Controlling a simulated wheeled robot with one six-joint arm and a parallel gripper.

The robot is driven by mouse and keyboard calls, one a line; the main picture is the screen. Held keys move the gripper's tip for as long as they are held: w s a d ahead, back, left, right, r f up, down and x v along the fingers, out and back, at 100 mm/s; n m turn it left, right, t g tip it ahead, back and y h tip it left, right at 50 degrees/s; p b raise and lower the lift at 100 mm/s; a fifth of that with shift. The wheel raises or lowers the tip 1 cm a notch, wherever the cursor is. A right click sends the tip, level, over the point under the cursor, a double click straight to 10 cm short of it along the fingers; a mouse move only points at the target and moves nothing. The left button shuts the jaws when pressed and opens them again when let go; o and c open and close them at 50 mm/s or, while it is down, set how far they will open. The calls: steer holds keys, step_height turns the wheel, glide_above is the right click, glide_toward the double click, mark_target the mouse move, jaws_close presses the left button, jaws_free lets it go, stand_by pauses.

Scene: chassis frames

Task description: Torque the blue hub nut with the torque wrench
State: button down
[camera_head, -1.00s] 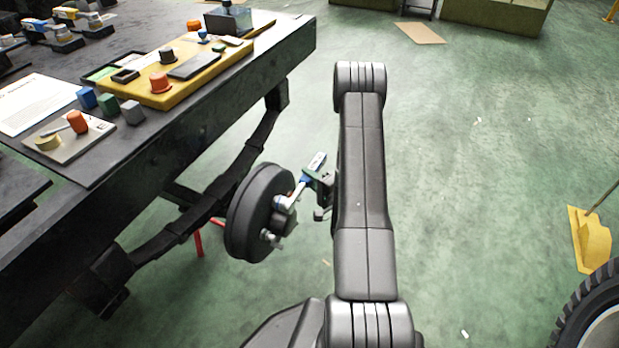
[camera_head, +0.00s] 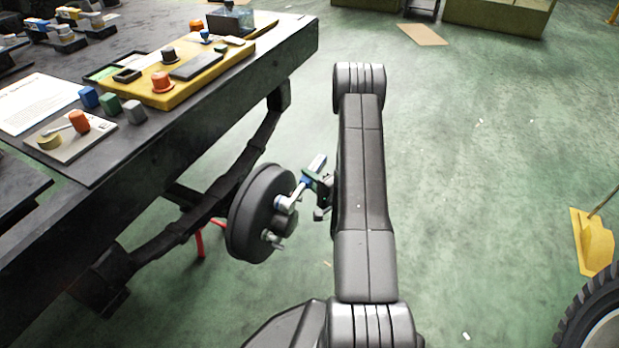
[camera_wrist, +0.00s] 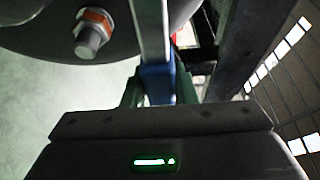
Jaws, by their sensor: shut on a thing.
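The brake drum and hub (camera_head: 246,212) is mounted at the end of the dark axle beside the bench. The torque wrench (camera_head: 304,187) has a silver head and a blue handle part. Its head sits against the hub face, with a bit of blue at its edge; the blue nut itself is mostly hidden there. My gripper (camera_head: 320,183) is shut on the wrench handle. In the wrist view the wrench shaft (camera_wrist: 151,35) runs up between my green-edged fingers (camera_wrist: 158,88). A stud with an orange-ringed nut (camera_wrist: 93,36) shows to its left.
The dark bench (camera_head: 165,135) stands at left with a yellow tray (camera_head: 150,92), coloured blocks and papers. A red stand (camera_head: 199,243) is below the axle. A yellow object (camera_head: 590,240) and a tire (camera_head: 590,325) are at right.

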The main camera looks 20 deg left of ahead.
steer(key=shift+s+f+m+g+h, duration=0.15)
steer(key=shift+f+m+g+h, duration=0.15)
steer(key=shift+f+m, duration=0.9)
steer(key=shift+f, duration=0.1)
steer(key=shift+s+f+m, duration=0.25)
steer(key=shift+f+m, duration=0.15)
steer(key=shift+f, duration=0.2)
steer(key=shift+r, duration=0.1)
steer(key=shift+w+r+n+b, duration=0.15)
steer(key=shift+r+n+b, duration=0.05)
steer(key=shift+r+n, duration=0.35)
steer(key=shift+w+r+n+b, duration=0.2)
steer(key=shift+r+n, duration=0.25)
steer(key=shift+r, duration=0.15)
